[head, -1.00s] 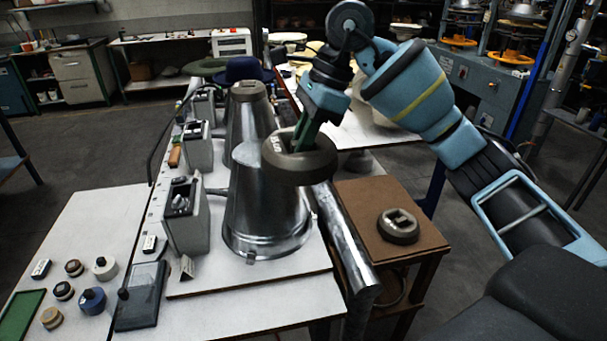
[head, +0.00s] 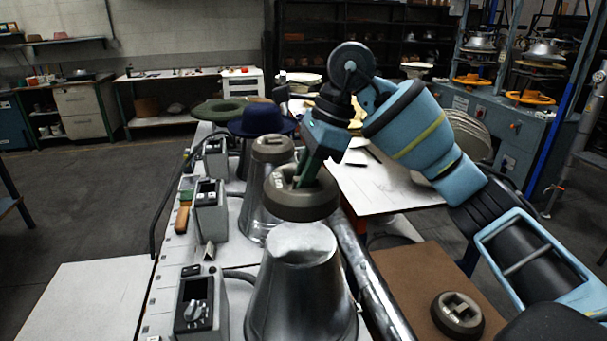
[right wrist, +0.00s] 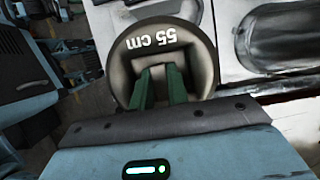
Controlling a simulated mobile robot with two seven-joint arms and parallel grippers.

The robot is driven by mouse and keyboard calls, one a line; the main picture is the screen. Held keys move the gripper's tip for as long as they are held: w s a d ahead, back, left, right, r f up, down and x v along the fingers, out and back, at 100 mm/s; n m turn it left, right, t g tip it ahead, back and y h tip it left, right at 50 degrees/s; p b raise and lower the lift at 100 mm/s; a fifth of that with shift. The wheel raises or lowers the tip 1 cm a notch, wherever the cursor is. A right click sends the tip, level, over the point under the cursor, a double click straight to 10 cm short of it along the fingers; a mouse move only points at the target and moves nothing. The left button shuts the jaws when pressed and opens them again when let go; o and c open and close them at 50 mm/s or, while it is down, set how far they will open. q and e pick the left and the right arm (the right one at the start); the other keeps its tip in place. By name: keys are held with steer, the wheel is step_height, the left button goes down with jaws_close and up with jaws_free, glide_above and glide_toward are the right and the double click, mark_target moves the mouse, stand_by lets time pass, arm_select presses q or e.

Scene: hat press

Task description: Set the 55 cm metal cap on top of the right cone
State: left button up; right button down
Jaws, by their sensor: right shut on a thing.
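The 55 cm metal cap (head: 283,205) is a thick dark-grey disc with a recessed grip. My right gripper (head: 305,182) is shut on that grip and holds the cap in the air. In the right wrist view the cap (right wrist: 200,62) shows its "55 cm" label, with the green fingers (right wrist: 160,88) in the recess. The nearest metal cone (head: 300,290) has a bare top; the cap appears just above and behind that top, and I cannot tell the exact gap. A farther cone (head: 255,215) bears a similar cap (head: 272,150). My left gripper is out of view.
Another cap (head: 457,314) lies on a brown stand (head: 415,265) at right. Grey control boxes (head: 200,302) line the cones' left side. A metal tube (head: 375,285) runs along their right. A blue hat (head: 262,120) and a green hat (head: 218,109) are behind.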

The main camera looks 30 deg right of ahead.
steer(key=shift+w+r, duration=0.15)
steer(key=shift+r, duration=0.05)
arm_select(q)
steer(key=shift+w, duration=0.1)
